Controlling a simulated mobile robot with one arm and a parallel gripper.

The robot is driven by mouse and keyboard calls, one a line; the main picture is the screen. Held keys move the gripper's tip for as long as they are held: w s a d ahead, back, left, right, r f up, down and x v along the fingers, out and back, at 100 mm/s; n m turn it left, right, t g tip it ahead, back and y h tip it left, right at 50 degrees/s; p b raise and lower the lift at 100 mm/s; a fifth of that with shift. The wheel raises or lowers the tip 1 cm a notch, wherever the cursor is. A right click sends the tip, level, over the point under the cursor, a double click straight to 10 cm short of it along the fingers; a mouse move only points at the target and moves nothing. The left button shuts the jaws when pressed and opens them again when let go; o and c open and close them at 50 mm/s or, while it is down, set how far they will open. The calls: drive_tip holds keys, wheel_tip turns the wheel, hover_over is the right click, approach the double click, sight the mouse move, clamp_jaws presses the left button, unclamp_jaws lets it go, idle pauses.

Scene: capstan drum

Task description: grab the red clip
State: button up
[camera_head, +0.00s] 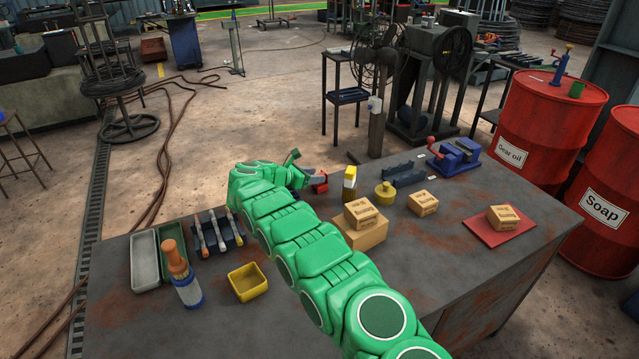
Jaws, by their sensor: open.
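My green arm reaches from the bottom right over the workbench (420,262). My gripper (316,180) is at its far end, over the back part of the bench, and is open. A small red piece (322,188) shows right at the gripper's tip. It may be the red clip, but it is too small to tell clip from gripper part, or whether they touch. The arm hides the bench behind and below it.
A yellow-topped bottle (349,184) and a brass weight (384,193) stand just right of the gripper. Cardboard boxes (367,235) are stacked nearer. A blue vise (455,157) is at the back right. A yellow bin (247,281) and a brush (182,275) are left.

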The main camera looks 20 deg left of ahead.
sight(324, 173)
drive_tip(key=shift+x, duration=2.6)
drive_tip(key=shift+r, duration=0.1)
clamp_jaws()
